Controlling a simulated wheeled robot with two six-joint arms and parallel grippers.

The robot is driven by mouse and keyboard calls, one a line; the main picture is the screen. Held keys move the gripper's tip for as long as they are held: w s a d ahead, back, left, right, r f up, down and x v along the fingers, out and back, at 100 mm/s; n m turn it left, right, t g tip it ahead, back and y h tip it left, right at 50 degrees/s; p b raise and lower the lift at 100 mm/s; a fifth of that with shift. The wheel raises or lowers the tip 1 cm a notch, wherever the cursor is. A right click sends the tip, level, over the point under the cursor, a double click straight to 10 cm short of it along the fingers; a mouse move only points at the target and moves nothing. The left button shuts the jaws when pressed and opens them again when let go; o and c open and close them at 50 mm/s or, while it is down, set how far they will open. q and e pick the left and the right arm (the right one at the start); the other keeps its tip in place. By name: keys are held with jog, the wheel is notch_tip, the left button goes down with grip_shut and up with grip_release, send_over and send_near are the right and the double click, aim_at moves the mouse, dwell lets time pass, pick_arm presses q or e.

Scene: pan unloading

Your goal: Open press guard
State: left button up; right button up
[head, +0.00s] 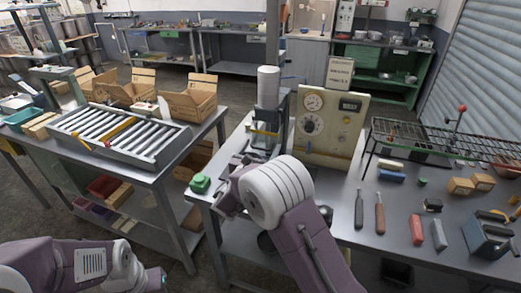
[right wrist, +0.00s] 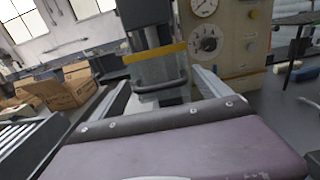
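The press (head: 268,88) stands at the back left of the right-hand table, beside its beige control panel (head: 330,125). Its guard (right wrist: 155,72) is a see-through panel with a yellow bar (right wrist: 155,53) across it and a dark handle (right wrist: 160,87) below. The guard appears down in front of the press. My right gripper (right wrist: 163,90) is open; its two fingers are spread to either side of the handle, and I cannot tell whether they touch it. In the head view my right wrist hides much of that gripper. My left arm is low at the left; its fingers do not show.
A green button (head: 200,183) sits at the table's left corner. A roller conveyor (head: 120,135) and open cardboard boxes (head: 190,97) are on the left table. Hand tools (head: 380,212), small blocks and a wire rack (head: 440,138) lie to the right. A gap separates the tables.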

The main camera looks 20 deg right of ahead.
jog(key=shift+s+a+f, duration=0.1)
jog(key=b+v, duration=0.1)
jog(key=v, duration=0.8)
